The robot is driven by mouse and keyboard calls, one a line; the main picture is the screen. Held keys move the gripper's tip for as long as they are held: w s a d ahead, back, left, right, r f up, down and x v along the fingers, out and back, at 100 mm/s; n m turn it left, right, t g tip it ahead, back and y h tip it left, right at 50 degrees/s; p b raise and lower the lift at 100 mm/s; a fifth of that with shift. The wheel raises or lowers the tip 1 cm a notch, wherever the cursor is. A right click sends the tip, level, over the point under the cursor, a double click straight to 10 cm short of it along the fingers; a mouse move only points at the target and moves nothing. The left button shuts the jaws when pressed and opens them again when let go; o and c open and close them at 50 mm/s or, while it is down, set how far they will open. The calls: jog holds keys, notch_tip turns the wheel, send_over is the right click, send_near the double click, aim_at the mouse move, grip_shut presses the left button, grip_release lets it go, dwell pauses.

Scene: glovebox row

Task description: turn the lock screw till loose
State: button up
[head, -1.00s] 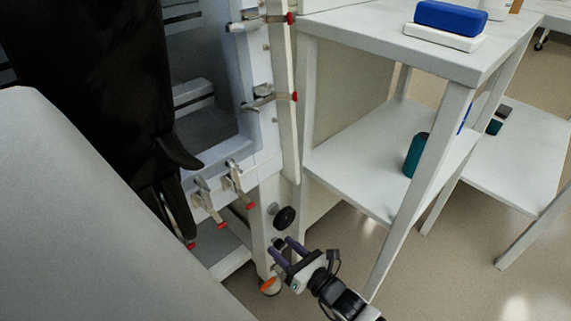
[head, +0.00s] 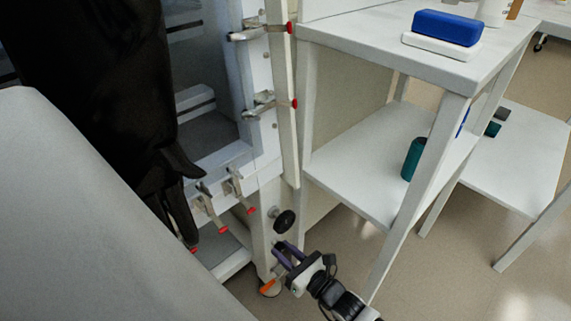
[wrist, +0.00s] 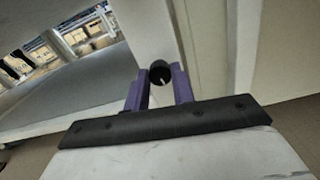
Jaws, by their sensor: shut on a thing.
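The lock screw is a small black round knob (wrist: 160,73) on the white leg of the glovebox frame. It shows between my fingertips in the wrist view, with a pale mark on its face. My gripper (wrist: 160,84) is shut on it with its two purple fingers, one on each side. In the head view my gripper (head: 281,248) is low in the middle, at the leg just below a larger black knob (head: 284,221). The fingers mostly hide the lock screw there.
An orange-marked foot (head: 269,287) is under the leg. A white shelf unit (head: 340,172) stands close on the right, holding a teal bottle (head: 413,158). Red-tipped clamps (head: 235,190) and black gloves (head: 120,100) are at the left. Open floor shows at the lower right.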

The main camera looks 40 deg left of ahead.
jog(key=n+p, duration=0.2)
jog(key=n, duration=0.1)
jog(key=shift+r+n, duration=0.15)
jog(key=shift+n, duration=0.15)
jog(key=n+p, duration=0.1)
jog(key=n, duration=0.3)
jog(key=shift+n+p, duration=0.3)
jog(key=n+p, duration=0.1)
jog(key=n, duration=0.3)
jog(key=n+p, duration=0.1)
jog(key=n, duration=0.4)
jog(key=n+p, duration=0.1)
jog(key=n, duration=0.3)
jog(key=shift+n, duration=0.3)
jog(key=n+p, duration=0.1)
jog(key=n, duration=0.2)
jog(key=shift+n, duration=0.3)
jog(key=n, duration=0.4)
jog(key=shift+n, duration=2.3)
